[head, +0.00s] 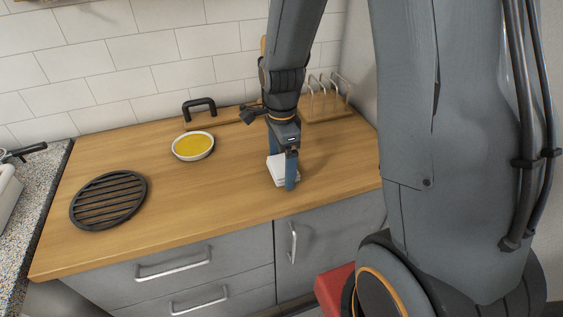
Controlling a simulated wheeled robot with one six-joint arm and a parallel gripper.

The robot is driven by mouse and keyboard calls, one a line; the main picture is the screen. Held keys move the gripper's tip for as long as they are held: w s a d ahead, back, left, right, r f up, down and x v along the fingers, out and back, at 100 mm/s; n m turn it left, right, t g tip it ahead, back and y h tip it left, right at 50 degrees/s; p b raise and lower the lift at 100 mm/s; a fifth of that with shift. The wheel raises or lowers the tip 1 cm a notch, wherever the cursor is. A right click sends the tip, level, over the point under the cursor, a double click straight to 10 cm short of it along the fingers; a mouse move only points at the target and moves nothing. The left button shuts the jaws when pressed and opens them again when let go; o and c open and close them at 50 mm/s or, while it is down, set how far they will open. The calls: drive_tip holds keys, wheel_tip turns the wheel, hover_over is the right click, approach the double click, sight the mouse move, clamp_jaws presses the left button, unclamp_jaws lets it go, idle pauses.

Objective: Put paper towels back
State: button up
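The paper towels appear to be a small white folded stack (275,172) on the wooden counter, right of the middle and near its front edge. My gripper (282,168) points down at the stack. One blue finger is in front of the white stack and the other is behind it, so the fingers straddle it. The front finger hides part of the stack. I cannot tell whether the fingers touch or press on it. A wooden rack with metal loops (326,115) stands at the back right of the counter, against the wall.
A white bowl with yellow contents (193,146) stands left of my gripper. A black round slatted trivet (109,201) lies at the left. A black-handled object (199,108) and a wooden board are at the back. The wooden counter (190,215) is clear at the front middle.

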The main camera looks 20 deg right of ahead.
sight(282, 166)
drive_tip(key=shift+r, duration=0.15)
wheel_tip(282, 166, up, 11)
drive_tip(key=b, duration=0.3)
drive_tip(key=s+f+n, duration=0.2)
drive_tip(key=n, duration=0.3)
drive_tip(key=s+f+n, duration=0.2)
drive_tip(key=s+n, duration=0.1)
drive_tip(key=n, duration=0.2)
drive_tip(key=s+f+n+t, duration=0.1)
drive_tip(key=s+n, duration=0.2)
drive_tip(key=n, duration=0.3)
drive_tip(key=shift+s+d+f, duration=0.1)
drive_tip(key=shift+s+f, duration=0.15)
drive_tip(key=shift+f, duration=0.15)
drive_tip(key=shift+s+f+n, duration=0.3)
drive_tip(key=shift+s+n, duration=0.1)
drive_tip(key=shift+n, duration=0.6)
